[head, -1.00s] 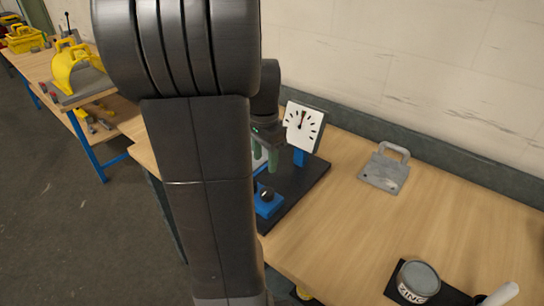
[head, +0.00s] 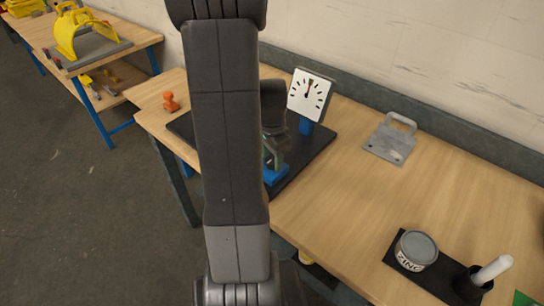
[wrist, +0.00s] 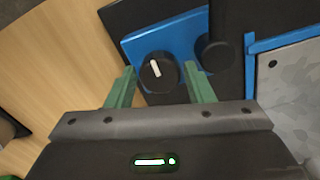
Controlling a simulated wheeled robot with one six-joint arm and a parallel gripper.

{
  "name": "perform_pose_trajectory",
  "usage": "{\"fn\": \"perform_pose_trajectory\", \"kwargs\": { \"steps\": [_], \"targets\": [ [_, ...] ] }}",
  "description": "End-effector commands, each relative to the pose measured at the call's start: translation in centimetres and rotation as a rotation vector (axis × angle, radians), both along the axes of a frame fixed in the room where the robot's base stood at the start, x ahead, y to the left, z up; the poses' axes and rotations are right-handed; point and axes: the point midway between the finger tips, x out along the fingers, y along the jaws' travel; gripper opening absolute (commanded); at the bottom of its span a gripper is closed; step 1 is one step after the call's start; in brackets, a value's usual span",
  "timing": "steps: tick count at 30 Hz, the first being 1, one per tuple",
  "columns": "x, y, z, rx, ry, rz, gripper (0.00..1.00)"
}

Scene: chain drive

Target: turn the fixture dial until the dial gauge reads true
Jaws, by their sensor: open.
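The fixture dial is a black knob (wrist: 158,74) with a white pointer line, set on a blue block (wrist: 170,36) in the wrist view. My gripper (wrist: 158,80) is open, with its green fingers on either side of the knob; I cannot tell whether they touch it. In the head view my gripper (head: 274,152) is over the blue block (head: 274,175), and my arm hides the knob. The dial gauge (head: 309,93) is a white square face with black ticks and a needle pointing nearly straight up, slightly right. It stands on a blue post on the black base (head: 318,148).
A second black round part (wrist: 215,54) sits right of the knob. A grey metal plate with a handle (head: 391,138) lies right of the fixture. A zinc tin (head: 416,250) and a white-handled tool (head: 492,270) stand front right. An orange stamp-like piece (head: 171,102) is at left.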

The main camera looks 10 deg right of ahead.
Motion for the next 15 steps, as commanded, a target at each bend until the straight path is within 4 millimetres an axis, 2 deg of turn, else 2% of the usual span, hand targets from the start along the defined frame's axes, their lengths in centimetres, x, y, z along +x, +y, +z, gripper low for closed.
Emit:
{"fn": "perform_pose_trajectory", "kwargs": {
  "steps": [10,15],
  "targets": [
    [0.02,0.00,-0.35,-0.001,-0.001,0.000,0.48],
    [0.02,0.00,-0.33,-0.001,-0.001,0.000,0.16]
  ]
}}
